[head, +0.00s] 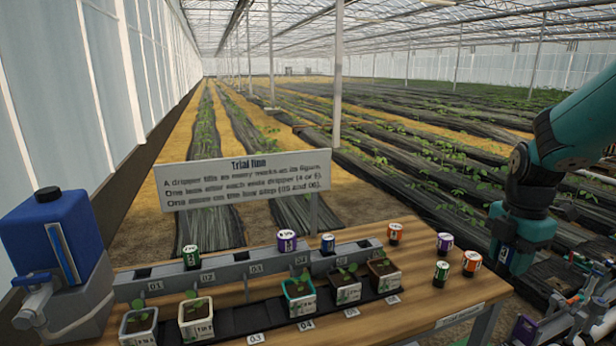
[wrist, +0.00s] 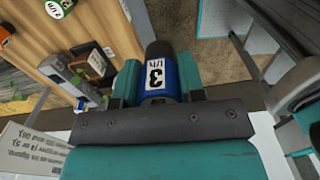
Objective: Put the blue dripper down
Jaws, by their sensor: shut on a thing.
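In the head view my gripper (head: 513,248) hangs at the right, beside the bench's right end; the held dripper is not clearly visible there. Another blue dripper (head: 328,242) stands in the grey rail (head: 222,272). A green dripper (head: 191,256) and a purple one (head: 287,241) also stand in the rail.
Loose orange (head: 395,233), purple (head: 445,243), green (head: 440,274) and second orange (head: 471,263) drippers stand on the wooden bench (head: 420,298). Potted seedlings (head: 196,330) line the front of the rail. A blue tank (head: 55,240) is left; a sign (head: 245,181) stands behind.

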